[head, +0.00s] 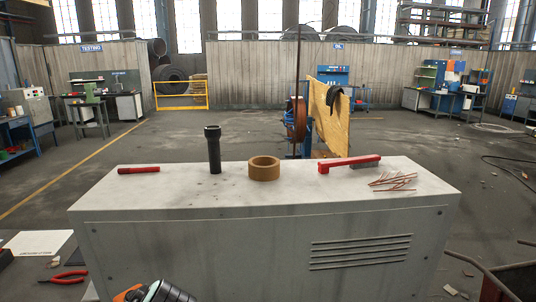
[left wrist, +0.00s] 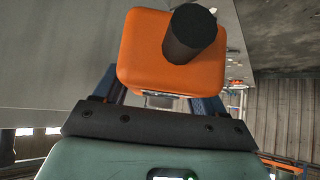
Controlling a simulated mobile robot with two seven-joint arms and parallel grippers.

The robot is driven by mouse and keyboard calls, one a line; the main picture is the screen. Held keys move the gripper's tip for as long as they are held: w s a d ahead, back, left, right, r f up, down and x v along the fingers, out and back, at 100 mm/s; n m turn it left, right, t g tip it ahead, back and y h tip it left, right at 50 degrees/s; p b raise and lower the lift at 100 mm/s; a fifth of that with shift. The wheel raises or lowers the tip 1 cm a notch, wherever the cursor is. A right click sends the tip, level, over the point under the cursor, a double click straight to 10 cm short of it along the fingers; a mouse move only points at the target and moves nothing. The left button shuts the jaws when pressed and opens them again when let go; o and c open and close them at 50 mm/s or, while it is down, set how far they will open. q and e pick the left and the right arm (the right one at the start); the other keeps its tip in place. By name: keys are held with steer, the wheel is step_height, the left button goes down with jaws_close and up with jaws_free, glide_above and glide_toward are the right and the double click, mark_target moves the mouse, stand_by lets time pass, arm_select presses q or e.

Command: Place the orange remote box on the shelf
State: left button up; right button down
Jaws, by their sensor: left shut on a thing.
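The orange remote box (left wrist: 160,72) is in the left wrist view, a rounded orange block with a thick black cylinder (left wrist: 189,34) sticking out from it. My left gripper (left wrist: 152,101) is shut on it; the box hides the fingertips. In the head view, a small orange and dark part (head: 150,292) shows at the bottom edge, cut off; I cannot tell whether it is the box or my arm. My right gripper is in neither view. I cannot tell which shelf is meant; a shelf unit (head: 431,75) stands far back at the right.
A grey cabinet (head: 220,245) stands in front. On its top are a red tool (head: 138,170), a black upright cylinder (head: 213,150), a brown ring (head: 264,169), a red-handled brush (head: 349,164) and thin rods (head: 393,182). Red pliers (head: 64,277) lie at the lower left.

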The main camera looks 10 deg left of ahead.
arm_select(q)
steer(key=w+d+f+m+t+h, duration=0.1)
steer(key=w+d+f+m+h, duration=0.1)
steer(key=f, duration=0.7)
steer(key=w+d+f+m+t+h, duration=0.1)
steer(key=w+d+f+m+h, duration=0.1)
steer(key=d+f+m, duration=0.3)
steer(key=w+d+f+m+t+h, duration=0.1)
steer(key=w+d+f+m+h, duration=0.2)
steer(key=f, duration=1)
steer(key=shift+w+d+f+m+t, duration=0.15)
steer(key=shift+w+f+m+t, duration=0.15)
steer(key=shift+m+t, duration=0.1)
